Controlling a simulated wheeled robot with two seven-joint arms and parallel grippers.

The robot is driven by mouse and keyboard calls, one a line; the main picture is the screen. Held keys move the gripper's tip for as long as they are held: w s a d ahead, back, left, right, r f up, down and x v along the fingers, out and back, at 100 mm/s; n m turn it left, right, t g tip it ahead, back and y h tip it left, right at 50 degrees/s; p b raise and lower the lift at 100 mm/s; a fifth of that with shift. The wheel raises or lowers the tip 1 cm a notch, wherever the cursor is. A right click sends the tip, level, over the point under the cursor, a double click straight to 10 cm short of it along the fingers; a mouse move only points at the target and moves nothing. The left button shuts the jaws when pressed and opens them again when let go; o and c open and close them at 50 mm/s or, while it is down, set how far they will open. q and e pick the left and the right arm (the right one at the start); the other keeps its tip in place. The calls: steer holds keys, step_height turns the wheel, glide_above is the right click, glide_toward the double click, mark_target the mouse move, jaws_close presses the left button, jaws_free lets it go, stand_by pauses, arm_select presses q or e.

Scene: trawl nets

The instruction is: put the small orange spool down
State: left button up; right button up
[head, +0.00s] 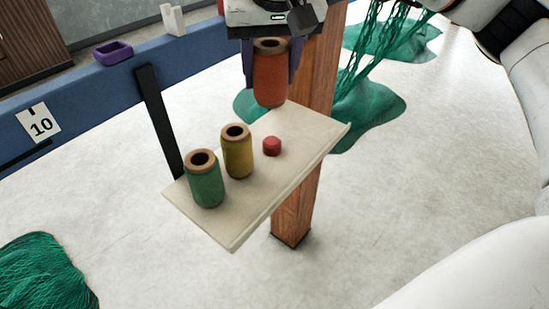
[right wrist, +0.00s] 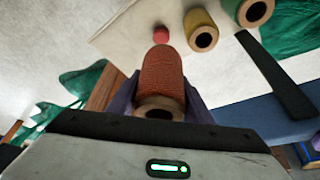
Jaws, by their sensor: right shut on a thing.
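The small orange spool (head: 270,80) has tan wooden ends and hangs upright in my right gripper (head: 271,68). The two purple-grey fingers of the gripper are shut on it, one on each side. The spool is at the far right end of a pale board (head: 240,222); I cannot tell whether its base touches the board. In the right wrist view the spool (right wrist: 162,75) sits between the fingers, its near wooden end facing the camera. My left gripper is not in view.
A wooden post (head: 316,90) rises behind the board. Green nets (head: 370,105) lie on the floor. A blue beam (head: 90,85) carries a purple tray (head: 113,53).

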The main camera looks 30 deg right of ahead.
steer(key=shift+m, duration=0.5)
steer(key=w+d+f, duration=0.1)
steer(key=d, duration=0.1)
steer(key=w+d+b, duration=0.1)
steer(key=w+d, duration=0.1)
steer(key=w+d+f+b, duration=0.1)
steer(key=w+d, duration=0.1)
steer(key=shift+d+f, duration=0.25)
steer(key=shift+f, duration=0.05)
steer(key=shift+m+h, duration=0.3)
steer(key=d, duration=0.1)
steer(key=w+d+f+b, duration=0.1)
steer(key=d, duration=0.2)
steer(key=shift+w+d+f, duration=0.2)
steer(key=shift+w+f, duration=0.15)
steer(key=shift+f, duration=0.05)
steer(key=f, duration=0.3)
steer(key=d+f, duration=0.1)
steer(key=f, duration=0.2)
steer(key=shift+w+d+b, duration=0.1)
steer(key=shift+b, duration=0.25)
steer(key=shift+f, duration=2.1)
steer(key=shift+f, duration=0.2)
steer(key=o, duration=1.1)
